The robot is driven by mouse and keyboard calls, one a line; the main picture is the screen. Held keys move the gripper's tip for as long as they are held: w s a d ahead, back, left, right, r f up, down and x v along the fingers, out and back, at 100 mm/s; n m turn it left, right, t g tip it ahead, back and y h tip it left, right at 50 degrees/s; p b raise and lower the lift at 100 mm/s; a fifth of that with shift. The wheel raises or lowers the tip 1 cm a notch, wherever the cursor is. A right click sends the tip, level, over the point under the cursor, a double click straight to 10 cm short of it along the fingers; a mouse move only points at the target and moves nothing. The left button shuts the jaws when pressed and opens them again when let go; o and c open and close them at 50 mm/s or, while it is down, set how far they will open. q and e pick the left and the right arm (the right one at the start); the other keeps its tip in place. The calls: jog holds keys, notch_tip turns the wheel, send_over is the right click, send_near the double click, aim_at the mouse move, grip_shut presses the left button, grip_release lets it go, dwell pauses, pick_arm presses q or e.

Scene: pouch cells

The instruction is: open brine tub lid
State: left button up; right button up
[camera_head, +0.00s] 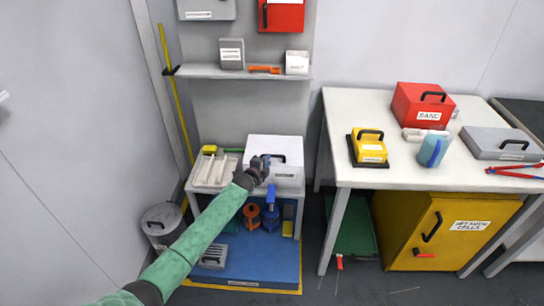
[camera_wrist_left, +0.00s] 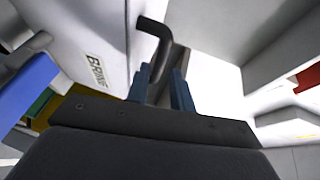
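The white brine tub (camera_head: 262,146) stands on the low bench below the shelf, its lid looking closed. In the left wrist view its white side carries a BRINE label (camera_wrist_left: 97,70). A black bent lid handle (camera_wrist_left: 155,35) runs down between my blue fingers. My left gripper (camera_head: 262,165) is at the front of the tub, and in the left wrist view its fingers (camera_wrist_left: 162,88) are close together on both sides of the handle, seemingly shut on it. The grip itself is partly hidden. My right gripper is not in view.
A tray (camera_head: 230,167) sits left of the tub. A shelf (camera_head: 215,72) with small boxes is above. Orange and blue items (camera_head: 271,218) stand underneath. A white table (camera_head: 365,178) stands to the right, and a grey bin (camera_head: 160,222) at left.

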pick_arm(q)
jog(key=shift+x, duration=2.75)
grip_shut()
